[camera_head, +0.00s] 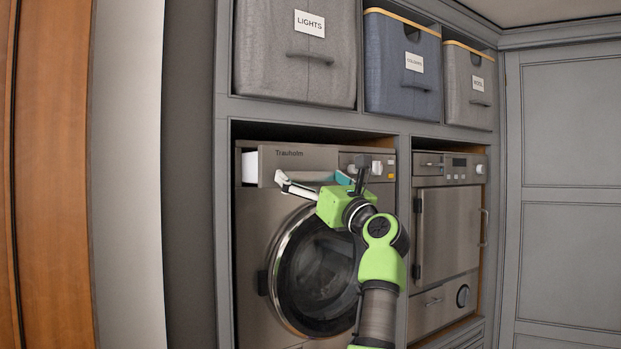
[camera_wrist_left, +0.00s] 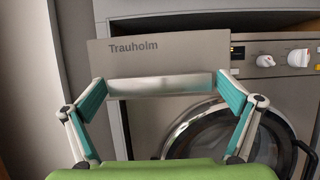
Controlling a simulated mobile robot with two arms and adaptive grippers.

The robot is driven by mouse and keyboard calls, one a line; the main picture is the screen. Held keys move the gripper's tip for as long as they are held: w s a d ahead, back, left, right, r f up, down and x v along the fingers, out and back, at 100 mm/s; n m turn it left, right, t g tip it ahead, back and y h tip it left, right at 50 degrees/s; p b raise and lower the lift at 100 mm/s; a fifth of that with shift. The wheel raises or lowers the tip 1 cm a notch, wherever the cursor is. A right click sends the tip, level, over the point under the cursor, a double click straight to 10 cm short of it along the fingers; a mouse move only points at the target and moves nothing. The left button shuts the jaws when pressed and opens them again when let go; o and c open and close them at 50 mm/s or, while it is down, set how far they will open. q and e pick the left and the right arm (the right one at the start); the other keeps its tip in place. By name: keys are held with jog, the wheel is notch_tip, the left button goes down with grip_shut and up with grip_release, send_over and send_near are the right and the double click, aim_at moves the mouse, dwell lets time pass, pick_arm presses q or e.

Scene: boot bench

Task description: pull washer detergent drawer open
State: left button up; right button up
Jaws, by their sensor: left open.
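The detergent drawer (camera_head: 290,158) is at the upper left of the washer (camera_head: 256,225). Its grey front, lettered "Trauholm", stands out from the panel, and a white part shows beside its left edge, so it looks partly out. In the left wrist view the drawer front (camera_wrist_left: 200,55) has a pale handle strip (camera_wrist_left: 160,86) along its lower edge. My left gripper (camera_head: 312,181) is open in front of the drawer. In the wrist view its teal-padded fingers (camera_wrist_left: 160,90) stand wide apart at the strip's two ends; I cannot tell whether they touch it. My right gripper is out of view.
The round washer door (camera_head: 318,275) is shut below the drawer, partly behind my left arm. Knobs (camera_wrist_left: 265,60) sit right of the drawer. A second appliance (camera_head: 447,230) stands to the right. Fabric bins (camera_head: 295,75) fill the shelf above. A cabinet frame (camera_head: 224,250) borders the left.

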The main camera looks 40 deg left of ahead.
pick_arm(q)
jog(key=v, duration=1.2)
